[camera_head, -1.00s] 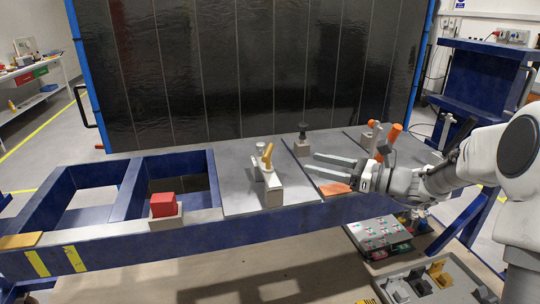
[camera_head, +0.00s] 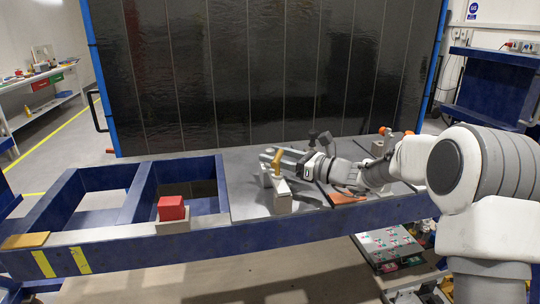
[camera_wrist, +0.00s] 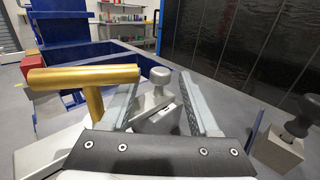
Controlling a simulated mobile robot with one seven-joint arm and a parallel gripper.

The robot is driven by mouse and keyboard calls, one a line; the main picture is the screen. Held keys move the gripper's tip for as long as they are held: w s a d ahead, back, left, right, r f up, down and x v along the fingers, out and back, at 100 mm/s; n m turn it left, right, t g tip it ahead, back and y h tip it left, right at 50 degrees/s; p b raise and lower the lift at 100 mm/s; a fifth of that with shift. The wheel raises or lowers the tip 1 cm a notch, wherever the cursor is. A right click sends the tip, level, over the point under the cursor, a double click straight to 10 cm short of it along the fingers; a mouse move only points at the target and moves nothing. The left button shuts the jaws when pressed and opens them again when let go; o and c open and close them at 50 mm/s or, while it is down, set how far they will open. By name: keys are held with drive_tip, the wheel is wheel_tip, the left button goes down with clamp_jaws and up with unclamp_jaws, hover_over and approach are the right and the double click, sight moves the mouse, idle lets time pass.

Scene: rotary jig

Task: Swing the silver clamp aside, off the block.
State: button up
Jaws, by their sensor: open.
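A gold T-shaped handle (camera_wrist: 85,77) stands just left of the left finger. In the head view my gripper (camera_head: 268,157) reaches in from the right, behind the gold handle (camera_head: 278,160) on the block (camera_head: 282,204). The clamp is mostly hidden there.
A red block (camera_head: 171,207) sits on a grey stand at the bench's front, left of the jig. Open blue-framed bays (camera_head: 91,212) lie farther left. A black-topped post on a pale base (camera_wrist: 278,150) stands at right in the wrist view. A dark panel (camera_head: 260,80) rises behind.

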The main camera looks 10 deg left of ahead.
drive_tip(key=shift+x, duration=0.9)
drive_tip(key=shift+c, duration=0.3)
clamp_jaws()
idle(0.6)
